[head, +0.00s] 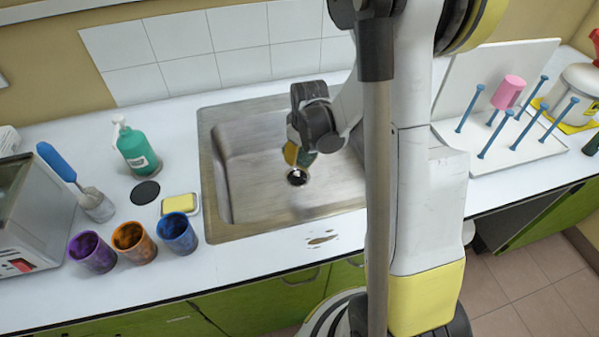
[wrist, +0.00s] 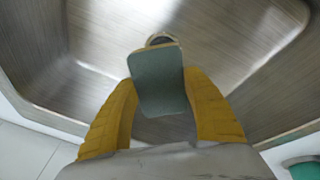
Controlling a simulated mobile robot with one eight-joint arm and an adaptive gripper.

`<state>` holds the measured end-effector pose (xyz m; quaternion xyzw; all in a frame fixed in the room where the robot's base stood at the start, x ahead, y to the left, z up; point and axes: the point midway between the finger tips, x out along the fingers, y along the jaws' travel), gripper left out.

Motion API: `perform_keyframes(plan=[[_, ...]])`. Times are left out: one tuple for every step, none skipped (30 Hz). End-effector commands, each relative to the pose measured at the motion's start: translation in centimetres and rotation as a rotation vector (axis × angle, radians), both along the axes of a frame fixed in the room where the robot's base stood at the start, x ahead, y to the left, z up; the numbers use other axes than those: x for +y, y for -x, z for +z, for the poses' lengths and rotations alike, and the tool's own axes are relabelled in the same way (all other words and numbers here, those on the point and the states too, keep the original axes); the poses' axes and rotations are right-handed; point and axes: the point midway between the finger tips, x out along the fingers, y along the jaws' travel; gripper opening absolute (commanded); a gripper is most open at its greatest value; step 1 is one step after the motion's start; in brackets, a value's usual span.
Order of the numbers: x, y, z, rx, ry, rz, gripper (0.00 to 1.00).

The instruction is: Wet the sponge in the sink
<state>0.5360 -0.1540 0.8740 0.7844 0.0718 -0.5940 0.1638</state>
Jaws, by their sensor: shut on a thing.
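My gripper (head: 299,153) is inside the steel sink (head: 240,165), above the basin floor near the drain (head: 297,177). In the wrist view, my gripper's yellow fingers (wrist: 160,90) are shut on the sponge (wrist: 158,82), one on each side. The sponge shows a flat grey-green face and a thin paler edge. In the head view only a small dark green part of the sponge (head: 307,158) shows by the fingers. The drain shows partly behind the sponge in the wrist view (wrist: 160,39). No running water is visible, and my arm hides the back of the sink.
Left of the sink stand a green bottle (head: 137,150), a yellow block (head: 180,204), a black disc (head: 145,192) and purple, orange and blue cups (head: 177,234). A peg rack (head: 530,150) with a pink cup (head: 508,92) is at the right. The sink walls surround my gripper.

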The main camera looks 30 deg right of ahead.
Motion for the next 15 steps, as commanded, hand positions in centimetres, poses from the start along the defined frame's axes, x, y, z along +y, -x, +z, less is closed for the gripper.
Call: perform_keyframes(plan=[[0.0, 0.0, 0.7, 0.0, 0.0, 0.0, 0.32], [0.0, 0.0, 1.0, 0.0, 0.0, 0.0, 0.32], [0.0, 0.0, 1.4, 0.0, 0.0, 0.0, 0.32], [0.0, 0.0, 1.6, 0.0, 0.0, 0.0, 0.32], [0.0, 0.0, 1.9, 0.0, 0.0, 0.0, 0.32], [0.0, 0.0, 2.2, 0.0, 0.0, 0.0, 0.32], [0.0, 0.0, 2.5, 0.0, 0.0, 0.0, 0.32], [0.0, 0.0, 2.8, 0.0, 0.0, 0.0, 0.32], [0.0, 0.0, 3.1, 0.0, 0.0, 0.0, 0.32], [0.0, 0.0, 3.4, 0.0, 0.0, 0.0, 0.32], [0.0, 0.0, 3.6, 0.0, 0.0, 0.0, 0.32], [0.0, 0.0, 4.0, 0.0, 0.0, 0.0, 0.32], [0.0, 0.0, 4.3, 0.0, 0.0, 0.0, 0.32], [0.0, 0.0, 4.5, 0.0, 0.0, 0.0, 0.32], [0.0, 0.0, 4.9, 0.0, 0.0, 0.0, 0.32]])
